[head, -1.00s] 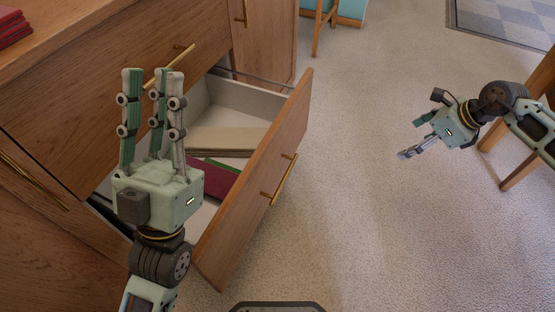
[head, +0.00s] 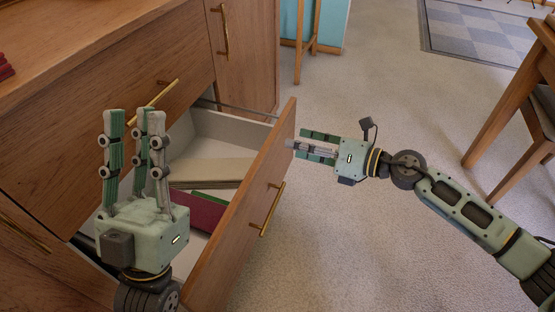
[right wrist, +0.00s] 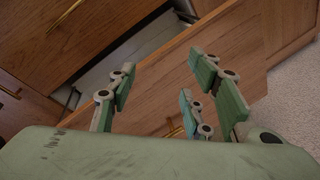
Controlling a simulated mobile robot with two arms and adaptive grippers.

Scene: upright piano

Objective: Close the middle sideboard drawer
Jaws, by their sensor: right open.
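The middle sideboard drawer (head: 240,235) is pulled well out; its wooden front has a brass bar handle (head: 268,210). My right gripper (head: 302,145) is open and empty, its fingers pointing left at the outer face of the drawer front near the far top corner. Whether they touch it is unclear. In the right wrist view the drawer front (right wrist: 215,50) lies across and behind the fingers, with part of the handle (right wrist: 174,126) showing. My left gripper (head: 132,120) points upward with fingers apart and empty, in front of the sideboard and covering part of the drawer's near side.
The sideboard (head: 60,120) has an upper drawer with a brass handle (head: 153,108) and a door (head: 245,60) beyond. Folders (head: 215,172) and a dark red book (head: 195,210) lie inside the open drawer. A wooden chair (head: 520,110) stands at right. Carpet (head: 350,240) before the drawer is clear.

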